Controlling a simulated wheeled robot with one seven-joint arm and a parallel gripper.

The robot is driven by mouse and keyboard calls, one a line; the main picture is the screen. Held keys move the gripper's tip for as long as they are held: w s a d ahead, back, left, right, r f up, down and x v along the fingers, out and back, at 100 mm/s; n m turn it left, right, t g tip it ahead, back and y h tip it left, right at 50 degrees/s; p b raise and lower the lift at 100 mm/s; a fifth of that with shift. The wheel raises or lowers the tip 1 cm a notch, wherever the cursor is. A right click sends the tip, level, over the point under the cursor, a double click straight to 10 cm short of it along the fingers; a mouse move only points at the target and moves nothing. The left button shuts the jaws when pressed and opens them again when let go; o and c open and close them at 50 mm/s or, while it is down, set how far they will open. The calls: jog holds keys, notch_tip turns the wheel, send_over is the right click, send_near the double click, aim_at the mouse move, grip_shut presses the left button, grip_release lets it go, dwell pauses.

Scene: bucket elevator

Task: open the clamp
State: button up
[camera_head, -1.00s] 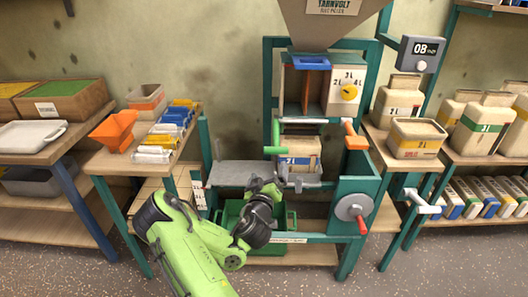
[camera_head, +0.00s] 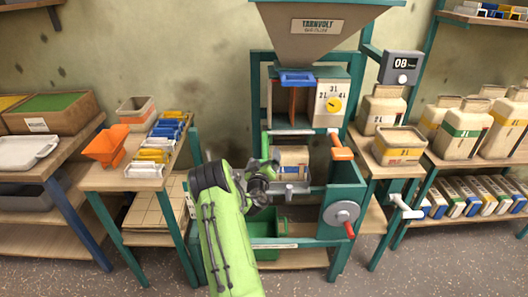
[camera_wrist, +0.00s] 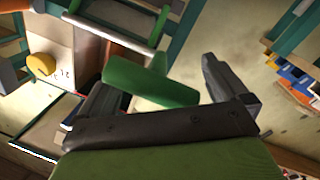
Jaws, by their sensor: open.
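The filling machine has a green lever (camera_head: 264,147) at the left of its spout, which looks like the clamp handle. A tan bag or box (camera_head: 293,157) with a blue band stands just right of it under the spout. My gripper (camera_head: 270,178) is at the lever, and the arm partly hides its lower part. In the wrist view my gripper (camera_wrist: 160,92) has its dark fingers apart. The green lever (camera_wrist: 150,85) lies across the gap between them. I cannot tell whether they touch it.
An orange handle (camera_head: 342,153) and a grey crank wheel (camera_head: 341,213) are on the machine's right. A yellow dial (camera_head: 334,104) is above. A side table (camera_head: 112,182) with an orange funnel (camera_head: 106,146) stands left. A green bin (camera_head: 264,247) is below.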

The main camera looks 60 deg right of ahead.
jog(key=shift+w+d+f, duration=0.15)
jog(key=shift+w+d, duration=0.1)
jog(key=shift+d, duration=0.35)
jog(key=c, duration=1.3)
jog(key=shift+o, duration=0.2)
jog(key=r+p, duration=0.1)
jog(key=p, duration=0.1)
jog(key=r+y+p, duration=0.1)
jog(key=p, duration=0.2)
jog(key=r+y+p, duration=0.1)
jog(key=p, duration=0.2)
jog(key=shift+a+g, duration=0.25)
jog(key=shift+g, duration=0.05)
notch_tip(320, 180, up, 2)
jog(key=y+p, duration=0.1)
jog(key=p, duration=0.2)
jog(key=y+p, duration=0.1)
jog(key=p, duration=0.3)
jog(key=shift+r+g, duration=0.25)
jog(key=shift+g, duration=0.15)
jog(key=y+p, duration=0.1)
jog(key=r+y+p, duration=0.1)
jog(key=shift+w+d+r+n+g+p, duration=0.1)
jog(key=shift+d+r+n+g+p, duration=0.2)
jog(key=shift+g, duration=0.1)
jog(key=shift+d+r, duration=0.2)
jog(key=shift+r, duration=0.2)
jog(key=shift+c, duration=0.2)
